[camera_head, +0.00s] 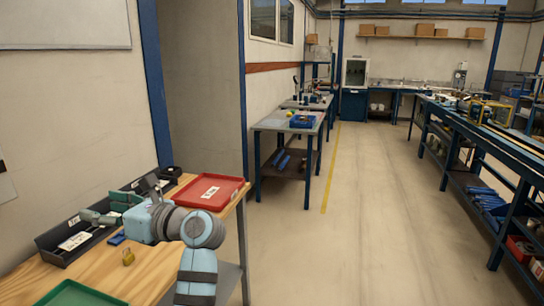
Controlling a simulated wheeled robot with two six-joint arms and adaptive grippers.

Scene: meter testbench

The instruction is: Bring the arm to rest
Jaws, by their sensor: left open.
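My left arm rises from the bottom of the head view and bends left over the wooden bench (150,271). My left gripper (105,207) is at the arm's left end, over or beside the black tray (62,252). Its fingers are apart, and I see nothing held between them. The wrist hides part of the tray and bench. My right gripper is out of view.
A red tray (209,192) lies at the bench's far end. A small yellow object (128,257), a blue piece (117,239) and a green tray (85,294) are nearer. The floor aisle (365,200) is clear, with a blue rack (480,160) at right.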

